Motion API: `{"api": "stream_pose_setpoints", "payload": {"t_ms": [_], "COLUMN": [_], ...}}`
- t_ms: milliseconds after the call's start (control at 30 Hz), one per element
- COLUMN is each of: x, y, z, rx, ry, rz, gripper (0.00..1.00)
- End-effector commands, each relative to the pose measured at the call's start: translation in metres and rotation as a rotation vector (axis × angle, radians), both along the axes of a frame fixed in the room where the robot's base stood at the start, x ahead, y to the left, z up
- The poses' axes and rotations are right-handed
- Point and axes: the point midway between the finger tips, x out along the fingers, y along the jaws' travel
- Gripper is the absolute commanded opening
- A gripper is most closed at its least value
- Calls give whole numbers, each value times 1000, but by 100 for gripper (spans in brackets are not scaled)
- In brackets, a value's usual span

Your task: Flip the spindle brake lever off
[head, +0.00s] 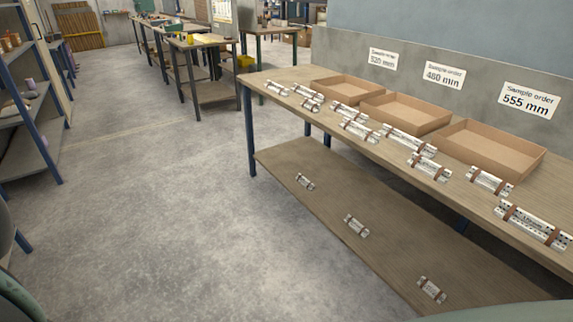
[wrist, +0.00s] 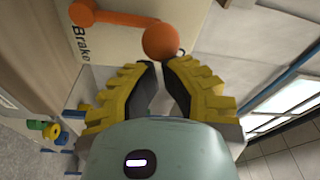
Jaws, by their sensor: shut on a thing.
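The spindle brake lever (wrist: 118,19) is orange, with a round ball knob (wrist: 161,40) at its end. It lies across a pale panel marked "Brake" (wrist: 85,50) at the top of the wrist view. My gripper (wrist: 166,66) has yellow ribbed fingers, one on each side just below the knob in that picture. It is shut on the knob, and the exact contact is partly hidden. The head view shows neither the lever nor my gripper.
In the head view, a wooden bench (head: 300,75) at right carries several banded white bundles and open cardboard trays (head: 490,150). More bundles lie on its lower shelf (head: 290,155). A rack (head: 40,150) stands at left. The concrete floor between is clear.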

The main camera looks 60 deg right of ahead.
Motion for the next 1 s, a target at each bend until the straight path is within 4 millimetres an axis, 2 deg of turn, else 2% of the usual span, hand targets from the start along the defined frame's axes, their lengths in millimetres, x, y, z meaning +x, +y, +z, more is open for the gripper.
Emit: {"api": "stream_pose_setpoints", "payload": {"t_ms": [600, 1000], "x": [-19, -28], "y": [9, 12], "z": [-1, -1], "rx": [-131, -183], "ry": [-300, -424], "rz": [10, 7], "gripper": [0, 0]}}
